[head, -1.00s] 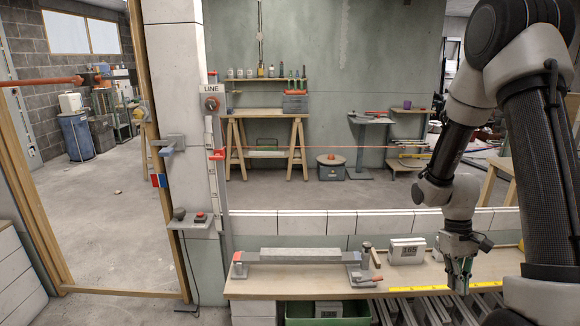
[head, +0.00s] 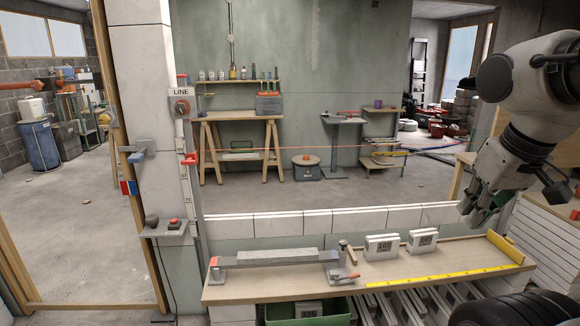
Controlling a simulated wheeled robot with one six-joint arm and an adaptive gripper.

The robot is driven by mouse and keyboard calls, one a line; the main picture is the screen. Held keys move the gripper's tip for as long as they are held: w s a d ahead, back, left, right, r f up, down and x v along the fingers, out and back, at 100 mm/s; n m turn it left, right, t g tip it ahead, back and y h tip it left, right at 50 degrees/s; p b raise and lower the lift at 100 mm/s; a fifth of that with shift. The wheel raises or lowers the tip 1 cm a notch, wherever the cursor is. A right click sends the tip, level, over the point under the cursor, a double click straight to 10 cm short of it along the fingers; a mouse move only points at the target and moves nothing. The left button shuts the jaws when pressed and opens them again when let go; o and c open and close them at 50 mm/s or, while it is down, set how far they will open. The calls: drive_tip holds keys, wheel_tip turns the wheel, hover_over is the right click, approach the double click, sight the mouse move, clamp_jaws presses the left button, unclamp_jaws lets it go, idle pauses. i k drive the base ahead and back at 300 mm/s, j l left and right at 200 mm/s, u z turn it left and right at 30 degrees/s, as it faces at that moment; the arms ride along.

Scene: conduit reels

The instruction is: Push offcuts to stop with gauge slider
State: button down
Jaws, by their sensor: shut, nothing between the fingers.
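My gripper (head: 478,214) is shut and empty, raised above the back right of the wooden bench (head: 240,292). It is apart from everything on the bench. A yellow measuring strip (head: 440,272) runs along the bench's front edge to a yellow block (head: 506,248) at the right end. I cannot tell which part is the gauge slider.
Several pale lengths (head: 400,306) lie below the bench front, beside a green bin (head: 318,312). A low white block wall (head: 300,223) runs behind the bench. A post with a LINE sign (head: 181,92) stands left. The bench between blocks and strip is clear.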

sight(506, 245)
drive_tip(key=z, duration=1.5)
drive_tip(key=i+l, duration=0.15)
drive_tip(key=i, duration=0.3)
drive_tip(key=i+l+u, duration=0.1)
drive_tip(key=i, duration=0.4)
drive_tip(key=i+l+u, duration=0.1)
drive_tip(key=i+l, duration=0.15)
drive_tip(key=i, duration=0.2)
drive_tip(key=i+l, duration=0.2)
drive_tip(key=i, duration=0.25)
drive_tip(key=i+l+u, duration=0.1)
drive_tip(key=i, duration=0.35)
drive_tip(key=l, duration=0.1)
